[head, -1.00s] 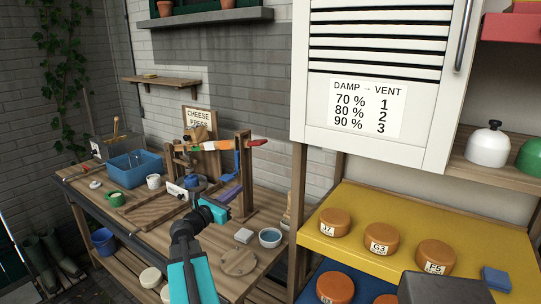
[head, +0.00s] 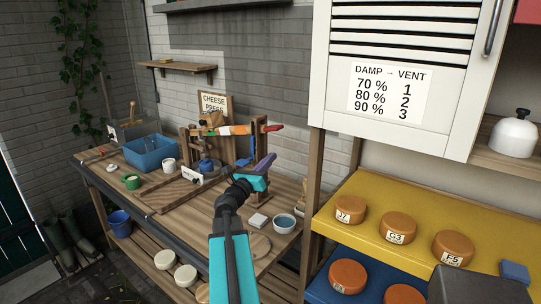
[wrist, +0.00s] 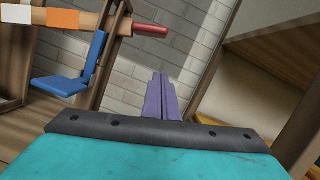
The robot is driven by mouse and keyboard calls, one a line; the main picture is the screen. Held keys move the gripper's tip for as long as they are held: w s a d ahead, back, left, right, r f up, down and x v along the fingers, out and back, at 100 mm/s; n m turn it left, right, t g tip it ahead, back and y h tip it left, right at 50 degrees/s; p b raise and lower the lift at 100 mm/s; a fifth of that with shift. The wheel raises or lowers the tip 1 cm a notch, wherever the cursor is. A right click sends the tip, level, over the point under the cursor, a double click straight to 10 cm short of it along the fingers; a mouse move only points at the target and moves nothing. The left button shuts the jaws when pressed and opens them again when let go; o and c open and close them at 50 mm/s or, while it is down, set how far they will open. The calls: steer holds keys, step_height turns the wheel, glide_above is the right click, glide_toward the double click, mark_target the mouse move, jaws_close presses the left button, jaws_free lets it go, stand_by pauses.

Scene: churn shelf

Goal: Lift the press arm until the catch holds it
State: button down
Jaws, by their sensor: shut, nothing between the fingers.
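The press arm (head: 238,130) is a near-level wooden bar with white, orange and green bands, on the wooden press frame at the bench's right. Its red handle end (head: 272,128) sticks out to the right, and also shows at top in the wrist view (wrist: 150,30). A blue catch-like piece (wrist: 80,75) hangs on the post beneath the bar; in the head view it is partly hidden by my gripper. My gripper (head: 266,161) has purple fingers, shut and empty, below the handle end in the head view. I see no contact with the bar.
The bench also holds a blue tub (head: 150,153), a wooden drain board (head: 175,190), a white cup (head: 169,164) and a blue-filled bowl (head: 285,223). A yellow shelf with cheeses (head: 397,223) and a white cabinet (head: 400,60) stand close on the right.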

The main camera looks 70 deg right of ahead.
mark_target(279, 126)
steer(key=d+r+p, duration=0.4)
steer(key=d+r, duration=0.2)
steer(key=d, duration=0.3)
steer(key=shift+s+p, duration=0.35)
steer(key=shift+s, duration=0.05)
stand_by(0.4)
steer(key=shift+w+r+p, duration=0.2)
steer(key=shift+r+p, duration=0.1)
steer(key=shift+r, duration=0.45)
steer(key=shift+w+r+p, duration=0.2)
steer(key=shift+r+p, duration=0.1)
steer(key=shift+r, duration=0.45)
steer(key=shift+f, duration=0.1)
